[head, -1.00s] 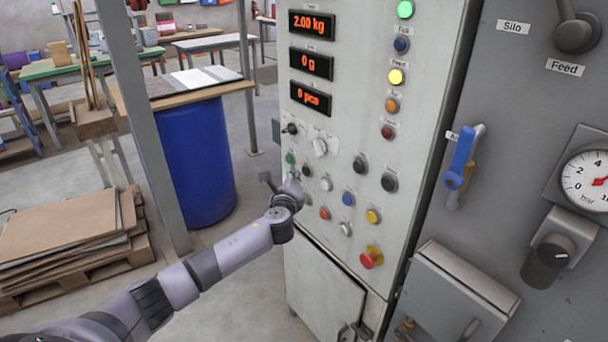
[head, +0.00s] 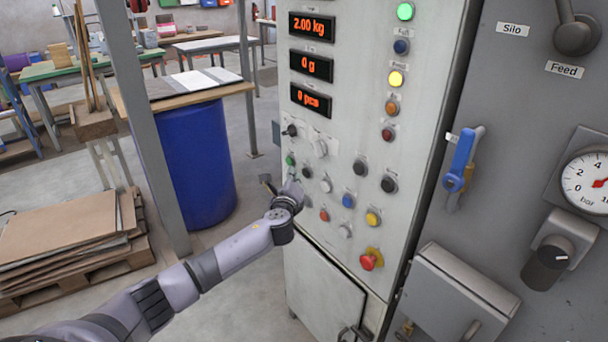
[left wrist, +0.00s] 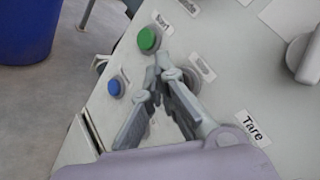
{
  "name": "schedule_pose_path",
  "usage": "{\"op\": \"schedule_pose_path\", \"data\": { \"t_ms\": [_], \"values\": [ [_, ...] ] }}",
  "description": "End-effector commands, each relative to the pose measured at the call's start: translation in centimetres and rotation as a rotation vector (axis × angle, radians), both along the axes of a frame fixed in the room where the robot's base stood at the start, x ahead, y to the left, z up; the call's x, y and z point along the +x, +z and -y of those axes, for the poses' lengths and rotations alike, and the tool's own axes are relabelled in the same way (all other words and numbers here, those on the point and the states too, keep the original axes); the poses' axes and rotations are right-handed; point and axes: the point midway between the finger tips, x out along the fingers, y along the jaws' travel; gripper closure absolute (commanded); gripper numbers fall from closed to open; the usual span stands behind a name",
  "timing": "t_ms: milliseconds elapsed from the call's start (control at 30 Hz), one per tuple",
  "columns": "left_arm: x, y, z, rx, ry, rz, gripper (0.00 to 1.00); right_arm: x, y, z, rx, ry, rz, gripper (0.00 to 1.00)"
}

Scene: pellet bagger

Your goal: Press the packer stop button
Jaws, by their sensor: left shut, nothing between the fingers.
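The grey control panel (head: 335,215) carries several round buttons. My left gripper (left wrist: 160,72) is shut and empty, its fingertips close to the panel face. In the left wrist view a green button (left wrist: 148,40) with a label, apparently Start, is just above the fingertips. A blue button (left wrist: 115,87) is to their left. A small label (left wrist: 203,67) is to their right, too blurred to read. The fingers cover part of the panel there. I cannot tell whether they touch a button. My right gripper is not in view.
A red emergency-type knob (head: 370,261) and a yellow button (head: 373,218) sit lower on the panel. A Tare label (left wrist: 252,127) and a pale knob (left wrist: 312,58) are to the right in the wrist view. A blue barrel (head: 196,160) stands left of the panel.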

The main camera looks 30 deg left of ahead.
Motion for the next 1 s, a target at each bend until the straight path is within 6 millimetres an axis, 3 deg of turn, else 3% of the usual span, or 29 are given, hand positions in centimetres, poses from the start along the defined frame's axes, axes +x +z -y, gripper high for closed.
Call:
{"op": "schedule_pose_path", "data": {
  "t_ms": [1000],
  "values": [
    [0.86, 0.04, 0.36, 0.000, 0.000, 0.000, 1.00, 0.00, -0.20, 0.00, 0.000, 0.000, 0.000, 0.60]
  ]
}}
